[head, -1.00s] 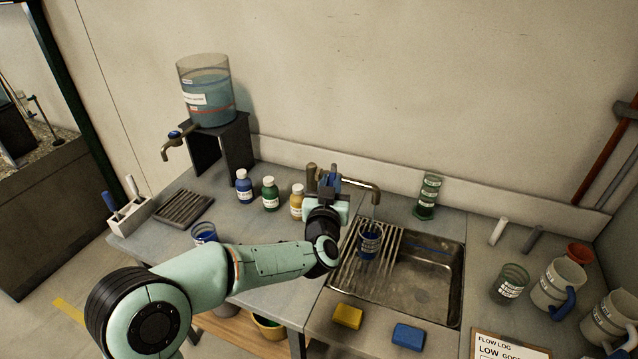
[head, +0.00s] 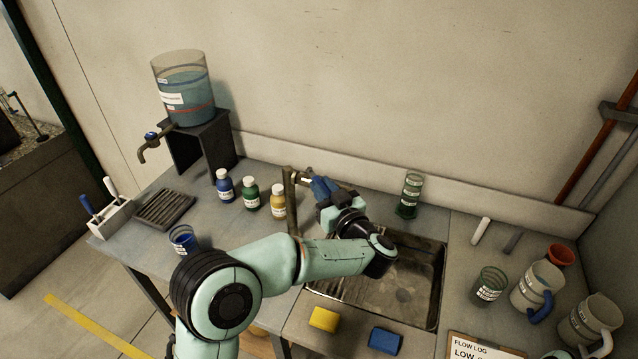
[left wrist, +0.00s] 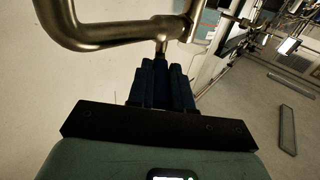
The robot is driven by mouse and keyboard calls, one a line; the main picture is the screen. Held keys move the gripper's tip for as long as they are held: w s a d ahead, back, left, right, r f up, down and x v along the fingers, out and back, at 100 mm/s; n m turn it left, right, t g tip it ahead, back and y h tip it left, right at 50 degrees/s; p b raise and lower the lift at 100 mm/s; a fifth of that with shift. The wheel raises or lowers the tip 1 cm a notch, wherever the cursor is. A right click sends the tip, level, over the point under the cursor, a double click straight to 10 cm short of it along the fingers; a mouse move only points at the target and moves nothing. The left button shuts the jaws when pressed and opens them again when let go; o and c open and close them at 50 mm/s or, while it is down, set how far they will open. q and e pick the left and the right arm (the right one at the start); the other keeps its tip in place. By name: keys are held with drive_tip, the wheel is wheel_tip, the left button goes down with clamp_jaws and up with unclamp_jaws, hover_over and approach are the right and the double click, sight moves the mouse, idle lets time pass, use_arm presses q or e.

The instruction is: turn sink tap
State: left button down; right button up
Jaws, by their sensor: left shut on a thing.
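The metal sink tap has an upright post (head: 290,203) at the sink's back left. In the left wrist view its curved spout (left wrist: 90,37) crosses the top. My left gripper (head: 322,187) is at the tap. Its blue fingers (left wrist: 161,80) are shut on the tap's small lever (left wrist: 162,46), close below the spout. The fingers hide the lever's end. My right gripper is in neither view.
A yellow sponge (head: 323,318) and a blue sponge (head: 385,340) lie at the sink's front edge. Bottles, including a yellow one (head: 278,202), stand left of the tap. A green cylinder (head: 409,196) stands behind the sink. Jugs (head: 537,287) crowd the right counter.

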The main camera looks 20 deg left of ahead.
use_arm(q)
drive_tip(key=shift+w+d, duration=0.1)
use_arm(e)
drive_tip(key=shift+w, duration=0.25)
use_arm(q)
drive_tip(key=c, duration=1)
unclamp_jaws()
drive_tip(key=shift+s+d, duration=0.35)
drive_tip(key=shift+d, duration=0.05)
drive_tip(key=shift+b+v, duration=1.3)
drive_tip(key=shift+v, duration=4.9)
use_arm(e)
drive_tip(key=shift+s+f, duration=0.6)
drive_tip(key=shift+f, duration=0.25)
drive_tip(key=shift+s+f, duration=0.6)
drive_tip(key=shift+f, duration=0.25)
use_arm(q)
drive_tip(key=shift+w, duration=0.15)
drive_tip(key=shift+d, duration=0.1)
